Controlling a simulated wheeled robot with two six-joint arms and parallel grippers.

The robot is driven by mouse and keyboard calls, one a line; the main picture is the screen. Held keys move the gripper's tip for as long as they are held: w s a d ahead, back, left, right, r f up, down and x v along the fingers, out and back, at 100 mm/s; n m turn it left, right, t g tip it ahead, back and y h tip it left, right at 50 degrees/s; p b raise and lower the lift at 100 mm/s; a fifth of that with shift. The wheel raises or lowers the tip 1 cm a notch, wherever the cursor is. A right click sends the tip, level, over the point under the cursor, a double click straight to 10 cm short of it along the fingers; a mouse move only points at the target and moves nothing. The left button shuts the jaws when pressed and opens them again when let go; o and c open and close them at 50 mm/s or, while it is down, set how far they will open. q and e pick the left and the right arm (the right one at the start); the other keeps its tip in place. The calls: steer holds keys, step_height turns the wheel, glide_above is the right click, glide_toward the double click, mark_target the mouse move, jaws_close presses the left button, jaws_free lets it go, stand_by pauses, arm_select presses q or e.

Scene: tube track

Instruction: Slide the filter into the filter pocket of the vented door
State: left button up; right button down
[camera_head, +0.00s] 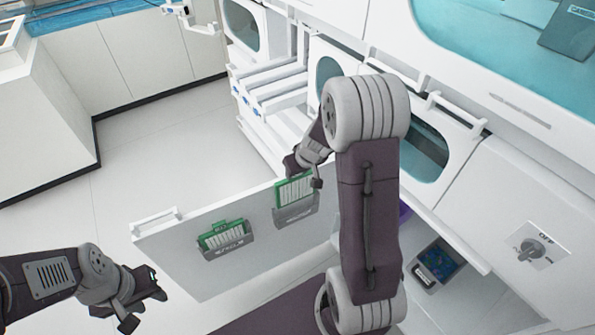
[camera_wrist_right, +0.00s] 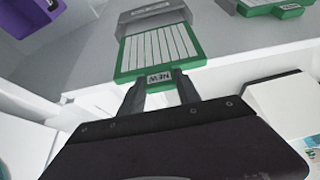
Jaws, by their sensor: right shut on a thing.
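The vented door (camera_head: 180,265) is a white panel standing open in the head view, with two grey pockets on its face. A green-framed filter with white pleats (camera_head: 293,190) stands at the right-hand filter pocket (camera_head: 297,213). In the right wrist view this filter (camera_wrist_right: 158,50) bears the word NEW, and its far end is inside the grey pocket (camera_wrist_right: 150,17). Most of the filter is outside the pocket. My right gripper (camera_head: 305,181) is shut on the filter's outer edge. My left gripper (camera_head: 143,304) is open and empty, left of the door and apart from it.
Another green filter (camera_head: 222,235) sits in the left-hand pocket (camera_head: 228,249). A grey bin (camera_head: 437,265) with dark contents and a purple object (camera_wrist_right: 35,17) are beyond the door. White cabinets line the right. Floor at the left is clear.

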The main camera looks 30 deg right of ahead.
steer(key=shift+f, duration=0.1)
steer(key=shift+f+b, duration=0.25)
steer(key=shift+b, duration=0.1)
stand_by(0.5)
steer(key=shift+f+b, duration=0.8)
steer(key=shift+b, duration=0.15)
